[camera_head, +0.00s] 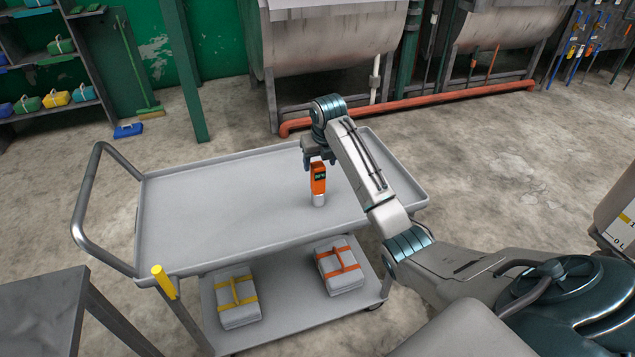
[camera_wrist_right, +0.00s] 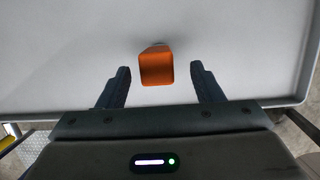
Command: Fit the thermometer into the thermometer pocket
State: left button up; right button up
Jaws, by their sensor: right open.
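An orange thermometer (camera_head: 318,178) with a small dark display and a pale metal lower end stands upright on the grey cart's top tray (camera_head: 215,195). My right gripper (camera_head: 318,158) is above and around its upper part. In the right wrist view, the thermometer's orange top (camera_wrist_right: 157,68) lies between the two dark fingers of my right gripper (camera_wrist_right: 159,85), with a gap on each side. The fingers are open and do not touch it. My left gripper is out of view. I cannot identify a thermometer pocket in these views.
The cart's lower shelf holds two strapped grey bundles, one with yellow straps (camera_head: 238,297) and one with orange straps (camera_head: 341,265). Large metal drums (camera_head: 335,40) and an orange floor pipe (camera_head: 440,101) are behind. The tray's left part is bare.

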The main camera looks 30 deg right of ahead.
aim_at(317, 173)
jog(key=p+x, duration=0.1)
jog(key=x, duration=0.4)
jog(key=shift+s+a+f+p, duration=0.1)
jog(key=shift+a+p, duration=0.1)
jog(key=shift+p, duration=0.2)
jog(key=shift+f, duration=0.3)
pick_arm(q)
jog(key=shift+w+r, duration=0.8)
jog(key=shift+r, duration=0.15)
pick_arm(e)
jog(key=shift+c, duration=0.7)
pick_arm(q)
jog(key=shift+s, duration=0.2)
pick_arm(e)
jog(key=c, duration=1)
